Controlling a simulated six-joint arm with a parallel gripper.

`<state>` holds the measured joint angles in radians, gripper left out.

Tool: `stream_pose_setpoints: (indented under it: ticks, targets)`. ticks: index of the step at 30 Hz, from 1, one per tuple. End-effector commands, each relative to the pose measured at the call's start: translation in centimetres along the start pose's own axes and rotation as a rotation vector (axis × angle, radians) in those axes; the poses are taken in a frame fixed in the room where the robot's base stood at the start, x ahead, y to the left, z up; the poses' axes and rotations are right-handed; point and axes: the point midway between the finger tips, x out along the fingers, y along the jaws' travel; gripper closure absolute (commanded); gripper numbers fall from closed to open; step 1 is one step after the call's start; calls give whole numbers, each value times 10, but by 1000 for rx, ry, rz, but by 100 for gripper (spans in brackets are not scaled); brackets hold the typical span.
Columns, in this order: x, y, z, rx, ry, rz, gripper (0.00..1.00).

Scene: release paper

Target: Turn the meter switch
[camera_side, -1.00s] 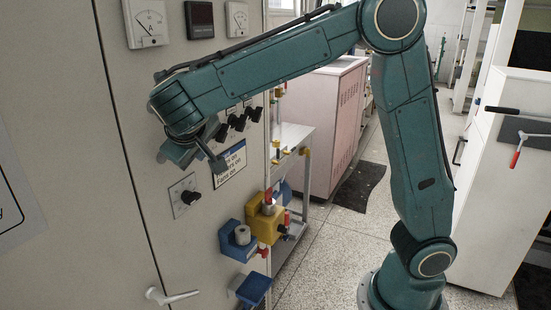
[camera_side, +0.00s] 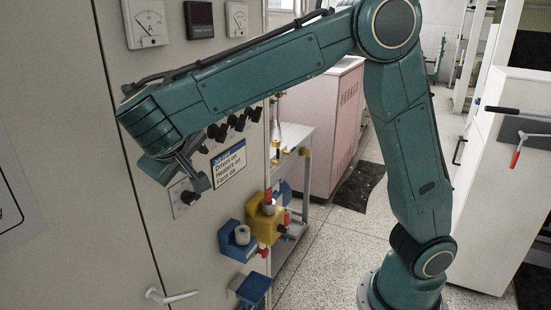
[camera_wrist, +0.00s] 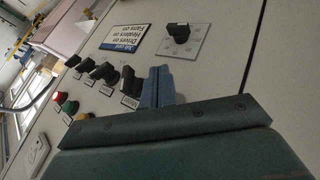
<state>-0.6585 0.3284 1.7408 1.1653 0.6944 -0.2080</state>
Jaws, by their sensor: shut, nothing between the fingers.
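A black rotary switch sits on a square, pale dial plate (camera_side: 178,205) low on the grey panel. Its black knob (camera_side: 188,198) sticks out from the plate. In the wrist view the knob (camera_wrist: 178,32) is upper right of my fingers, on its plate (camera_wrist: 193,42). My gripper (camera_side: 202,184) is just above the knob in the side view and partly covers the plate's top. In the wrist view its two blue-grey fingers (camera_wrist: 158,85) are shut together and empty, and a gap shows between them and the knob. I cannot tell which switch is the meter switch.
A row of black knobs (camera_side: 230,125) lies above the dial plate; they show left of my fingers in the wrist view (camera_wrist: 105,73). A sign (camera_side: 229,164) is right of the plate. Yellow (camera_side: 263,222) and blue (camera_side: 234,250) sockets project below. A door handle (camera_side: 170,296) is lower left.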

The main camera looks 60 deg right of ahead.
Motion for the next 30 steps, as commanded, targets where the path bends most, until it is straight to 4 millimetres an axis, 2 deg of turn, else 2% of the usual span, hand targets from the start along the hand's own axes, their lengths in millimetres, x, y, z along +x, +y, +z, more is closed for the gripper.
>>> stream_pose_setpoints:
  ticks: [3, 9, 15, 21, 26, 27, 30]
  targets:
    - [-22, -5, 1, -2, 2, -3, 100]
    - [-51, -10, 3, -3, 0, -2, 100]
    - [-66, -12, 4, -4, -2, 0, 100]
    - [-70, -13, 5, -4, -4, 0, 100]
    - [-70, -10, 3, -6, -6, -4, 71]
    - [-71, -8, 2, -8, -8, -7, 67]
    - [-73, 2, -2, -21, -17, -22, 67]
